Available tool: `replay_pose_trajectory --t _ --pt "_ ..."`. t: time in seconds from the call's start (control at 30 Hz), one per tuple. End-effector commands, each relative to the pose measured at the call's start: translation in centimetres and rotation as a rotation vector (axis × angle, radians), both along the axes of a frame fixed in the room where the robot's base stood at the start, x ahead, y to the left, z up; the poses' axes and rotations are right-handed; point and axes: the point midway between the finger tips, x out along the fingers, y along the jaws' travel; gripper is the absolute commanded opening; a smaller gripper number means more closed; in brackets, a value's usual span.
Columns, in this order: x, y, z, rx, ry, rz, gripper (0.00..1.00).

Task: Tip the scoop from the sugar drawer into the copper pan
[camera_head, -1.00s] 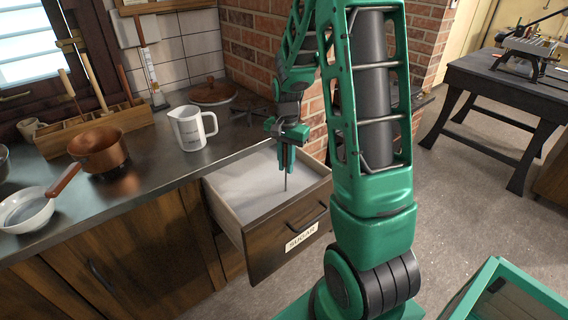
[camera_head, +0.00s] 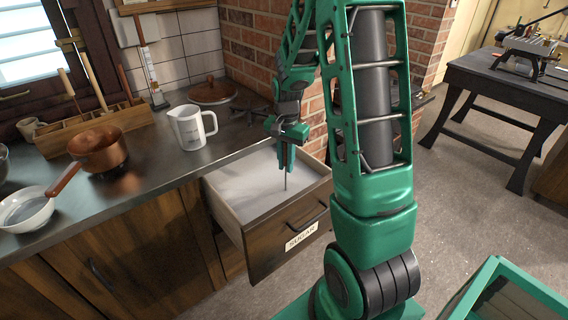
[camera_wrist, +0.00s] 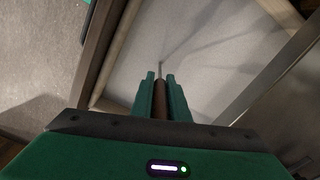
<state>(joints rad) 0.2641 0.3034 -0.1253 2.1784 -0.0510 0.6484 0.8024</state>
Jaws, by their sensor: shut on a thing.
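The sugar drawer (camera_head: 222,201) is pulled out under the counter, labelled SUGAR and filled with white sugar. My gripper (camera_head: 286,166) is over the drawer, pointing down. In the wrist view my gripper (camera_wrist: 160,92) is shut on the brown handle of the scoop (camera_wrist: 160,101). The scoop's thin dark shaft (camera_head: 286,183) runs down to the sugar; its bowl is not visible, and I cannot tell whether it is buried. The copper pan (camera_head: 98,152) stands on the counter at the left, its handle towards the front left.
A white measuring jug (camera_head: 190,128) stands on the counter between pan and drawer. A white bowl (camera_head: 28,208) is left of the pan. A dark workbench (camera_head: 500,90) is at the right.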

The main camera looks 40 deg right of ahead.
Motion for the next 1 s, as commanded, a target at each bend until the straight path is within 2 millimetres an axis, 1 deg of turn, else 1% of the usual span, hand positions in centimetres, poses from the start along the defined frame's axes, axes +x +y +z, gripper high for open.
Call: replay_pose_trajectory --t 1.0 --pt "0.1 0.0 6.7 -0.001 -0.003 0.0 0.0"
